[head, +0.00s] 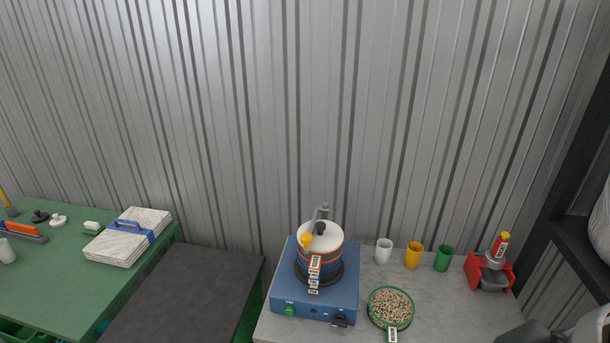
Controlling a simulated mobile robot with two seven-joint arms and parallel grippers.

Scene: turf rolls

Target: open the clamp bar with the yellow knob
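A blue machine (283,290) stands on the grey-topped table and bears a round stack of sieves (300,264) with a white lid (332,236). A grey clamp bar (315,220) runs from a post (325,211) behind the lid toward the front left. Its yellow knob (306,240) is at the front-left end, over the lid's edge. The bar appears to lie across the lid; I cannot tell whether it is latched. A grey part in the bottom right corner may be my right arm.
Right of the machine are white (384,251), yellow (413,255) and green (443,258) cups, a bowl of grains (391,307) and a red holder (476,273). A bare dark surface (190,290) lies left. A corrugated wall (250,120) stands close behind.

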